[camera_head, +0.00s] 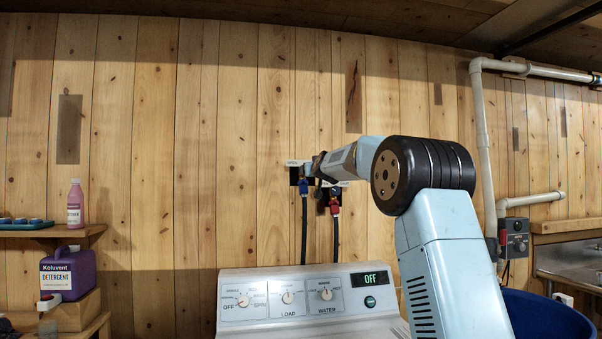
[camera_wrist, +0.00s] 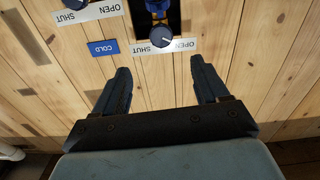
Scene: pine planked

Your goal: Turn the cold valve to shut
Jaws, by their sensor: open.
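The cold valve's dark round knob (camera_wrist: 162,37) is near the top middle of the wrist view, with a blue fitting (camera_wrist: 157,5) above it. A white OPEN/SHUT label (camera_wrist: 184,46) lies beside the knob, and a blue COLD label (camera_wrist: 103,47) is to its left. The knob has a pale mark, but I cannot tell its setting. My gripper (camera_wrist: 160,88) is open and empty, with its fingers apart below the knob and not touching it. In the head view the blue fitting (camera_head: 304,187) shows, but my arm hides most of the valve.
A second knob (camera_wrist: 75,3) is at the wrist view's top left. In the head view a red fitting (camera_head: 335,207) is right of the blue one, with hoses (camera_head: 304,235) running down behind the washer (camera_head: 305,300). A blue tub (camera_head: 548,315) stands right; a shelf (camera_head: 50,232) is left.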

